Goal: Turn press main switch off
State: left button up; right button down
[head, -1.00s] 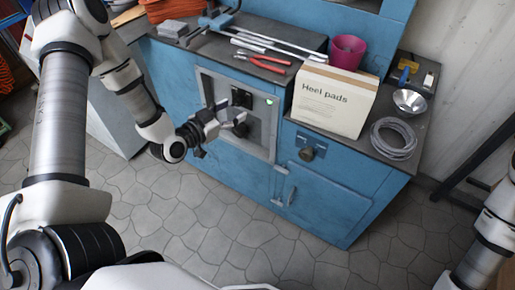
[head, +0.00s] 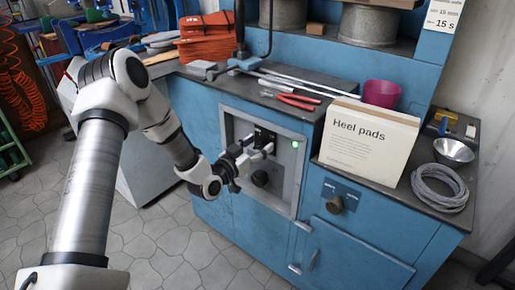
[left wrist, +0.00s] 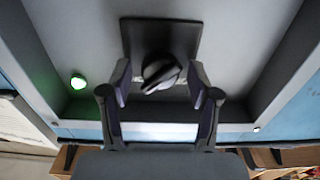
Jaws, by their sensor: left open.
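The main switch is a black rotary knob on a black square plate (head: 265,137), set in the recessed grey panel of the blue press cabinet. In the left wrist view the knob (left wrist: 160,72) sits between the fingertips, with its pointer line slanted. My left gripper (head: 258,152) is open at the panel, in front of the plate and partly covering it. Its fingers (left wrist: 158,85) stand on both sides of the knob with gaps; contact cannot be told. A green lamp (head: 295,144) glows beside the switch, and also shows in the left wrist view (left wrist: 77,82). My right gripper is out of view.
A Heel pads box (head: 368,145), red pliers (head: 292,100), a pink cup (head: 381,94) and a cable coil (head: 440,188) lie on the counter.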

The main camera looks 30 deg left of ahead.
pick_arm(q)
jog(key=c, duration=1.1)
jog(key=shift+n, duration=0.3)
jog(key=n, duration=0.4)
jog(key=shift+a, duration=0.1)
jog(key=n+b, duration=0.1)
jog(key=n, duration=0.3)
jog(key=shift+f+n, duration=0.15)
jog(key=shift+n, duration=0.15)
jog(key=n+b, duration=0.1)
jog(key=n, duration=0.3)
jog(key=shift+f+n+b, duration=0.1)
jog(key=shift+n+b, duration=0.2)
jog(key=shift+a+n+b, duration=0.1)
jog(key=shift+n+b, duration=0.5)
jog(key=shift+n, duration=1.4)
